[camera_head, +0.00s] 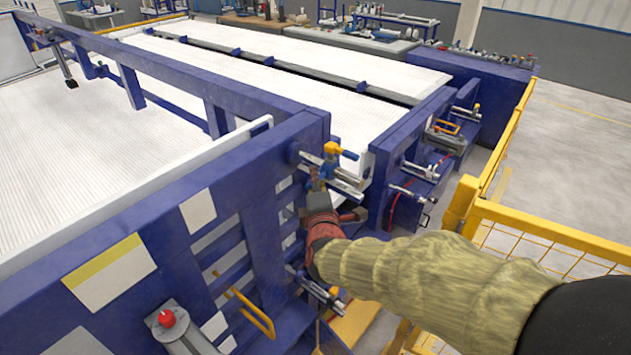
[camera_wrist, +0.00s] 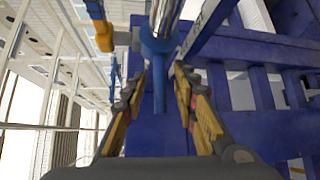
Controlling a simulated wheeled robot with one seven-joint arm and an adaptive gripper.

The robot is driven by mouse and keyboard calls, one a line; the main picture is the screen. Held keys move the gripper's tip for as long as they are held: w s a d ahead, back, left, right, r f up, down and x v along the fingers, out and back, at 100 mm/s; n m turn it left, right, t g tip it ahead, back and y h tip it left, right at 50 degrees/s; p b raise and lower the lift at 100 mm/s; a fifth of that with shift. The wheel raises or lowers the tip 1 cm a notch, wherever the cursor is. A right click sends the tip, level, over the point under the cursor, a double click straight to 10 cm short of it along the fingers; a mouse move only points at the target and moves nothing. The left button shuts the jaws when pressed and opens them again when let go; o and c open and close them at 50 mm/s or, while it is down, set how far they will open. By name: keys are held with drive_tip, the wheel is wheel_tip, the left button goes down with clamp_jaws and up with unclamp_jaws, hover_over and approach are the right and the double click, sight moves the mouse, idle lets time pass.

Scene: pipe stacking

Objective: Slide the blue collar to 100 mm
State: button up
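The blue collar (camera_wrist: 157,45) sits around a shiny metal rod (camera_wrist: 168,14) in the wrist view, with a narrow blue tab (camera_wrist: 158,97) pointing toward me. My gripper (camera_wrist: 160,84) is open, with one yellow-and-grey finger on each side of this tab. Gaps show between the fingers and the tab. In the head view, a small blue fitting (camera_head: 329,168) with a yellow knob (camera_head: 333,148) sits on the rods just beyond my gripper (camera_head: 318,186). The fingertips are too small there to read. No scale marks are readable.
The blue machine frame (camera_head: 255,160) surrounds the rods closely. More rods and fittings (camera_head: 421,171) stand to the right on another blue frame. A yellow guard rail (camera_head: 545,232) runs along the right side. White ribbed beds (camera_head: 290,95) lie behind.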

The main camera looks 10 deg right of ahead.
drive_tip(key=shift+c, duration=1.2)
drive_tip(key=c, duration=0.4)
clamp_jaws()
